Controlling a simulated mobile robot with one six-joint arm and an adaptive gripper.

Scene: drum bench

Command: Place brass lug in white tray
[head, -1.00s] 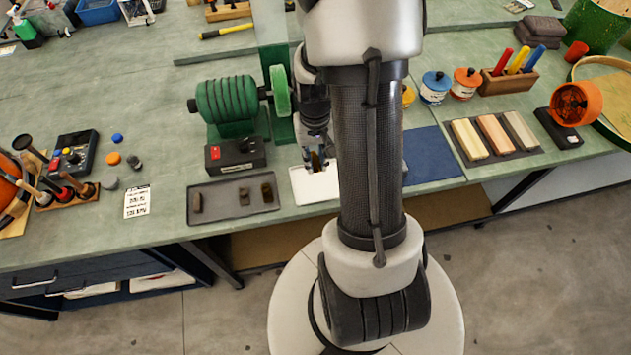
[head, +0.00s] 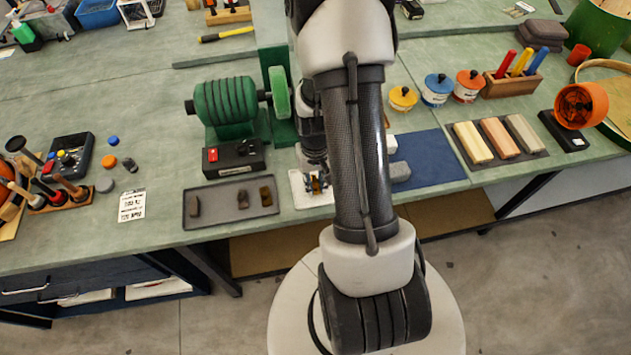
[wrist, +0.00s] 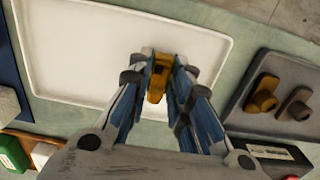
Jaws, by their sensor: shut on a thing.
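The brass lug (wrist: 156,80) is golden yellow and sits between the fingertips of my gripper (wrist: 160,78) in the wrist view. My gripper is shut on it. The white tray (wrist: 85,45) lies beneath, with the lug over its edge nearest my gripper; I cannot tell whether the lug touches it. In the head view the tray (head: 299,196) is largely covered by my arm, and my gripper (head: 316,185) is over it.
A dark tray (head: 220,212) with several small lugs lies left of the white tray. A green-wheeled grinder (head: 225,105) and its black control box (head: 235,158) stand behind. A blue mat (head: 430,160) lies to the right.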

